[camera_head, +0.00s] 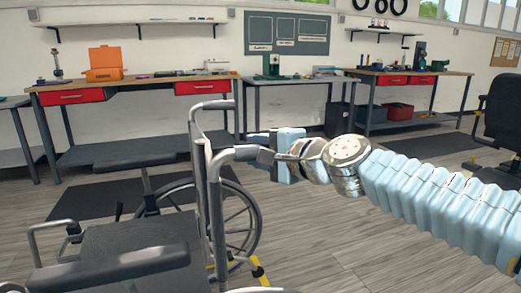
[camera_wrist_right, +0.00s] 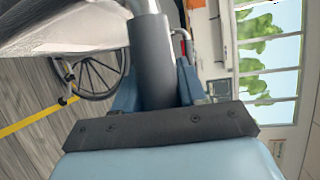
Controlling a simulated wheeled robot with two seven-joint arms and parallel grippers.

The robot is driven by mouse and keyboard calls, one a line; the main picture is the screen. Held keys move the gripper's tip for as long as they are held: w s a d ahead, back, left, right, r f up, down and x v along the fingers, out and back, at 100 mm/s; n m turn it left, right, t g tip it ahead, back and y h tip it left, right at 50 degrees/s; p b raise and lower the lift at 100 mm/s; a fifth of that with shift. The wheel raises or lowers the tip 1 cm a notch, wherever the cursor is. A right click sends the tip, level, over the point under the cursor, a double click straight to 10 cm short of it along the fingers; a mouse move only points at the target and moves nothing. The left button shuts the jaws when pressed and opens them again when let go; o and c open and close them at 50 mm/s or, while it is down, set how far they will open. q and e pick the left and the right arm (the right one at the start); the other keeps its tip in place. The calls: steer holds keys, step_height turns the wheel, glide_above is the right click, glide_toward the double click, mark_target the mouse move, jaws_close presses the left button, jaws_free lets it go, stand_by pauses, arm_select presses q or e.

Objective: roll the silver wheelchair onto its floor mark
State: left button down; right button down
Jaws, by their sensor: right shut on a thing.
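The silver wheelchair (camera_head: 216,205) stands at the lower left of the head view, with a dark seat, grey push handles and a large spoked wheel. My right gripper (camera_head: 264,152) is shut on the nearer push handle. In the right wrist view the dark handle grip (camera_wrist_right: 153,62) passes between the fingers, and a spoked wheel (camera_wrist_right: 98,72) shows beyond. A yellow floor strip (camera_head: 259,270) lies beside the wheel, and also shows in the wrist view (camera_wrist_right: 38,118); I cannot tell whether it belongs to the floor mark. My left gripper is not in view.
Workbenches with red drawers (camera_head: 203,87) line the back wall. Dark mats (camera_head: 95,199) lie on the floor before them. A black office chair (camera_head: 500,110) stands at the right edge. Wooden floor between the wheelchair and office chair looks clear where my arm does not hide it.

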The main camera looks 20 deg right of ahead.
steer(key=shift+f, duration=0.1)
steer(key=c, duration=0.7)
jaws_free()
steer(key=shift+c, duration=0.2)
steer(key=shift+s, duration=0.1)
steer(key=v, duration=1.3)
steer(key=shift+s, duration=0.3)
steer(key=shift+d, duration=0.1)
